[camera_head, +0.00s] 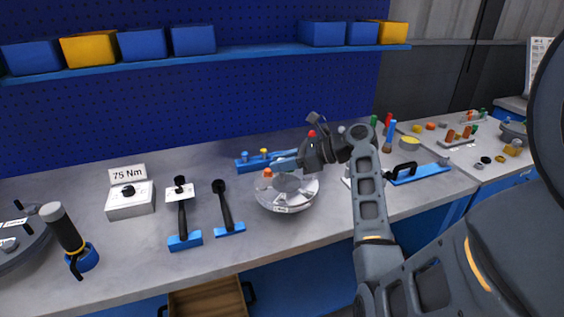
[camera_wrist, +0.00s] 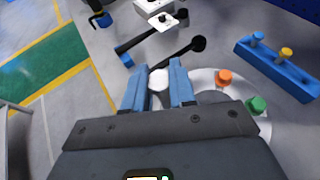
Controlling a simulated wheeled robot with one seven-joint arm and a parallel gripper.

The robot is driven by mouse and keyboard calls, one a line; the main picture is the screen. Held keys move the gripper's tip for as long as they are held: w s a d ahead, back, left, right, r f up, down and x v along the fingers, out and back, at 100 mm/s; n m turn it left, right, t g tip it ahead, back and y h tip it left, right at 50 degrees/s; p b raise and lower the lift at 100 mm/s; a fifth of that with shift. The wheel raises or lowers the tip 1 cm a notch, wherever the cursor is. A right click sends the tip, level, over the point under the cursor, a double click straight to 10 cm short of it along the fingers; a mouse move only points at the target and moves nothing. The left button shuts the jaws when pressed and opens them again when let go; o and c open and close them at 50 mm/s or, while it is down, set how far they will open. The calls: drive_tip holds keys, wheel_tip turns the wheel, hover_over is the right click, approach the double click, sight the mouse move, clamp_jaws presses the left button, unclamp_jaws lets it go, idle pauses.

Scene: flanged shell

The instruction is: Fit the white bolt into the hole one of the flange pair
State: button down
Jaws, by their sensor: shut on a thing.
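My gripper (camera_wrist: 158,74) has its two blue fingers shut on the white bolt (camera_wrist: 159,81), whose pale round head shows between the fingertips. In the head view my gripper (camera_head: 284,163) is over the round grey flanged shell (camera_head: 283,207); the white bolt cannot be made out there. The shell's pale rim (camera_wrist: 203,77) lies below the fingers in the wrist view. An orange bolt (camera_wrist: 223,77) and a green bolt (camera_wrist: 257,104) stand on the rim. The hole under the white bolt is hidden, so I cannot tell whether the bolt is in it.
A blue rack (camera_wrist: 272,70) with a blue and a yellow bolt stands behind the shell. Two black-handled tools (camera_head: 183,215) (camera_head: 226,207) and a 75 Nm box (camera_head: 129,203) lie to the left. A blue tray (camera_head: 425,173) is at the right. The front bench strip is clear.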

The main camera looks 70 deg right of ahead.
sight(282, 179)
drive_tip(key=shift+f+b, duration=0.5)
drive_tip(key=shift+f, duration=2.3)
drive_tip(key=shift+f, duration=2.45)
drive_tip(key=c, duration=0.8)
unclamp_jaws()
drive_tip(key=shift+c, duration=0.2)
drive_tip(key=shift+s, duration=0.15)
drive_tip(key=v, duration=0.7)
drive_tip(key=shift+s+r, duration=0.25)
drive_tip(key=shift+d, duration=0.1)
